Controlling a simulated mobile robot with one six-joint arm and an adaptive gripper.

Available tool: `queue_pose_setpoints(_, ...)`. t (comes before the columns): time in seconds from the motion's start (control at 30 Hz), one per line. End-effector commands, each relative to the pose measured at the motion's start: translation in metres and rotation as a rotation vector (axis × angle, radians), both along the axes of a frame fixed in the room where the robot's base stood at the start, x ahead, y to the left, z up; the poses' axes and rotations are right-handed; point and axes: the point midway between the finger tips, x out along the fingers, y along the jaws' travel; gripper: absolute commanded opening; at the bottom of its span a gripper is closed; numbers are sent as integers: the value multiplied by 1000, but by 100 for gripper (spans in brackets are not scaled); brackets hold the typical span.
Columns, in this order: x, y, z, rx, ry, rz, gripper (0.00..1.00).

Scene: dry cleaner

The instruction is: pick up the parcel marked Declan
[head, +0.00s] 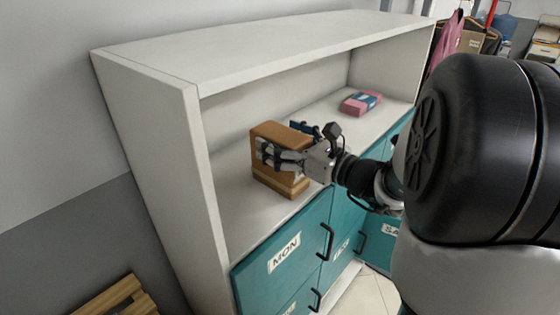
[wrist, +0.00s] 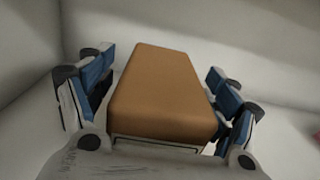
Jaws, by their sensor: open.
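A brown box-shaped parcel (head: 268,132) stands on the shelf inside the open cubby. In the head view a pale band crosses its lower part, and I cannot tell whether it is one box or two stacked. The brown parcel fills the middle of the wrist view (wrist: 160,95). A pale strip shows low on its near face, but no name is readable. My gripper (head: 287,141) is open, with one blue-padded finger on each side of the parcel. In the wrist view the fingers (wrist: 163,93) stand beside it; a small gap shows on the left, and contact on the right is unclear.
A pink and blue packet (head: 361,103) lies farther right on the same shelf (head: 235,192). White side and top panels (head: 155,150) enclose the shelf. Teal doors (head: 285,255) with black handles are below; one reads MON. A wooden pallet (head: 115,298) is at lower left.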

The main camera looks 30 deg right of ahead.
Motion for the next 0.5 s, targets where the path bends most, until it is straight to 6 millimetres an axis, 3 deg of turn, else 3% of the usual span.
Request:
queue_pose_setpoints(0.27, 4, 1, 0, 0, 0, -1, 82)
queue_pose_setpoints(0.5, 4, 1, 0, 1, 0, -1, 66)
